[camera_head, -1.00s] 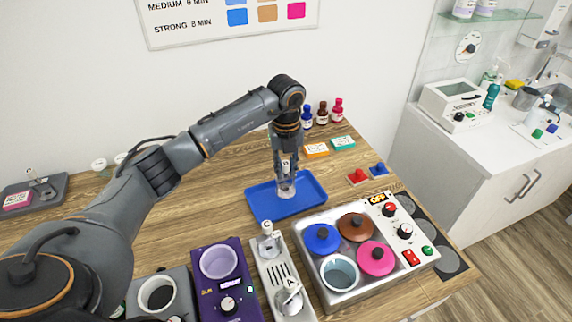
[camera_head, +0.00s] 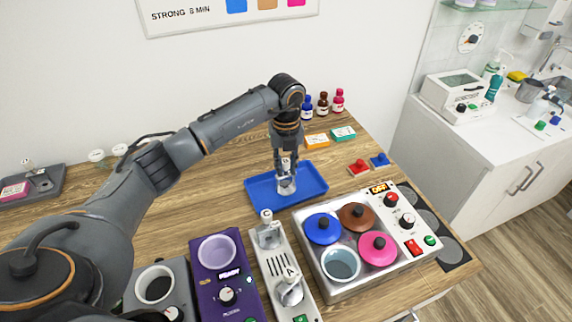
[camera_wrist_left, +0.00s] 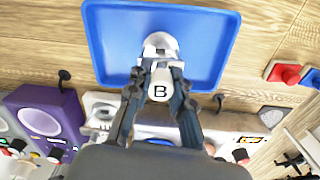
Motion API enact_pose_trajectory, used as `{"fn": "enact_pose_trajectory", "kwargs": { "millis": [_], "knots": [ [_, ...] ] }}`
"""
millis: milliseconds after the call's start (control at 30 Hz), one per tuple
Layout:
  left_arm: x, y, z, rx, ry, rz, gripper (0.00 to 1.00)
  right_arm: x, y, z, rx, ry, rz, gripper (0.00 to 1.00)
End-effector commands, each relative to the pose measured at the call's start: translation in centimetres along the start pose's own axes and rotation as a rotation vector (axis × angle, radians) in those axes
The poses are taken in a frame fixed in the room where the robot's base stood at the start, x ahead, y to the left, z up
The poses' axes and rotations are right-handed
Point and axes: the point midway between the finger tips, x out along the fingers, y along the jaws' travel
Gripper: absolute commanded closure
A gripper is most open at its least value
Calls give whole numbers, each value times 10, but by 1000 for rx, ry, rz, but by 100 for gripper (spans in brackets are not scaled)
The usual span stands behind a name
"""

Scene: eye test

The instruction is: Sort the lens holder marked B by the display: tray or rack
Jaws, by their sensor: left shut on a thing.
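My left gripper (camera_head: 286,172) points down over the blue tray (camera_head: 316,196) and is shut on the lens holder marked B (camera_wrist_left: 160,91). The letter is black on a pale round top between the fingers in the wrist view. The holder's clear lower part (camera_head: 287,187) shows above the tray floor; I cannot tell if it touches. A purple device (camera_head: 205,287) has a small display (camera_head: 230,273) that seems to read READY. My right gripper is out of view.
A white box (camera_head: 335,282) with several coloured lids and a display (camera_head: 378,188) reading OFF stands right of the slotted stand. Red (camera_head: 358,168) and blue (camera_head: 380,160) pieces, boxes and bottles lie beyond the tray.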

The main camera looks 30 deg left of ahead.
Motion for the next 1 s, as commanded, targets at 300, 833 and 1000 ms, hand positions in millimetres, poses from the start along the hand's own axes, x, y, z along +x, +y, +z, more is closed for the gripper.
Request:
{"fn": "enact_pose_trajectory", "kwargs": {
  "millis": [300, 833, 1000],
  "knots": [
    [4, 0, 0, 0, 0, 0, 100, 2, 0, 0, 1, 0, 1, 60],
    [6, 0, 0, 0, 0, 0, 52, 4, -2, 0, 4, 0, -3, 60],
    [6, 0, 0, 0, 0, 0, 37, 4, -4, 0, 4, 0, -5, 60]
  ]
}}
